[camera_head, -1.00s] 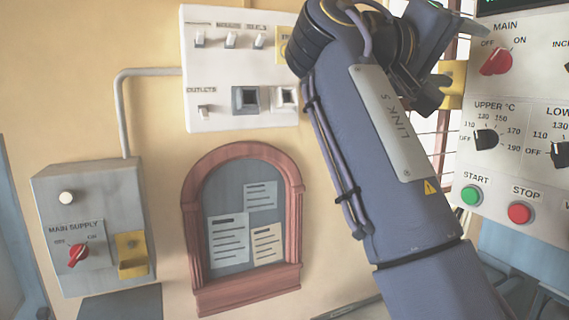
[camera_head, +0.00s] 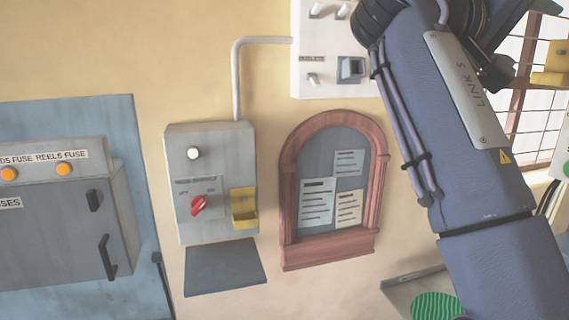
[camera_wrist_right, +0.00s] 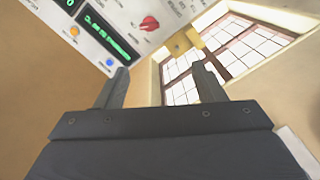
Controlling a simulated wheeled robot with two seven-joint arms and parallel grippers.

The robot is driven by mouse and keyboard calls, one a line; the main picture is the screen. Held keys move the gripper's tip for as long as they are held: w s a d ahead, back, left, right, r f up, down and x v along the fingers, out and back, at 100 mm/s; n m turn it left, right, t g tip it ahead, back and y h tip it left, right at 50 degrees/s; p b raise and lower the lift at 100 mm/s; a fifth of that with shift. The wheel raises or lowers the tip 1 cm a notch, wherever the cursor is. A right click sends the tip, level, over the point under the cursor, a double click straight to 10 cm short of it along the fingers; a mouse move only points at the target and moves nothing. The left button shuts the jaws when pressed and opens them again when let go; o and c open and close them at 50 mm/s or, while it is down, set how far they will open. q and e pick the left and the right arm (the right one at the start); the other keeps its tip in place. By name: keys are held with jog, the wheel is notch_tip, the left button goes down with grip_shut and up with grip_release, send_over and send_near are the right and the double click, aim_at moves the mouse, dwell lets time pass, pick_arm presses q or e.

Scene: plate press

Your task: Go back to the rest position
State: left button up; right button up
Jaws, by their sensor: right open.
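My right arm rises across the right side of the head view, with its upper end near the top edge. My right gripper (camera_head: 497,72) is partly visible there, behind the arm link. In the right wrist view my right gripper (camera_wrist_right: 160,85) shows two dark fingers set wide apart, open, with nothing between them. Past the fingers are a tan wall, a window and a tilted control panel. My left gripper is in neither view.
A main supply box (camera_head: 212,150) with a red switch hangs on the wall. An arched notice board (camera_head: 287,215) and a white outlet panel (camera_head: 310,88) are beside it. A grey fuse cabinet (camera_head: 60,235) stands left. The window (camera_wrist_right: 235,45) and control panel (camera_wrist_right: 88,27) show in the wrist view.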

jog(key=w+d+f+n+y, duration=0.2)
jog(key=w+d+f+y, duration=0.15)
jog(key=d+f, duration=0.6)
jog(key=w+d+f+n+y, duration=0.2)
jog(key=d+f+y, duration=0.25)
jog(key=f, duration=1.05)
jog(key=s+a+f+y, duration=0.3)
jog(key=s+f, duration=0.1)
jog(key=f, duration=0.3)
jog(key=s+a+f+y, duration=0.3)
jog(key=s+f+y, duration=0.1)
jog(key=f, duration=0.3)
jog(key=shift+a+f+t+y, duration=0.2)
jog(key=shift+t+y, duration=0.1)
jog(key=shift+t, duration=0.1)
jog(key=s+a+f+y, duration=0.1)
jog(key=s+a+f, duration=0.4)
jog(key=s+a+f+m+y, duration=0.1)
jog(key=s+a+f+y, duration=0.1)
jog(key=s+a+f, duration=0.3)
jog(key=s+a+f+m+y, duration=0.1)
jog(key=s+a+f+y, duration=0.1)
jog(key=s+a+f, duration=0.2)
jog(key=shift+s+a+f, duration=0.2)
jog(key=shift+s+a, duration=0.35)
jog(key=shift+a, duration=0.1)
jog(key=shift+s+a+f, duration=0.2)
jog(key=shift+s+a, duration=0.35)
jog(key=shift+a, duration=0.1)
jog(key=shift+c, duration=0.2)
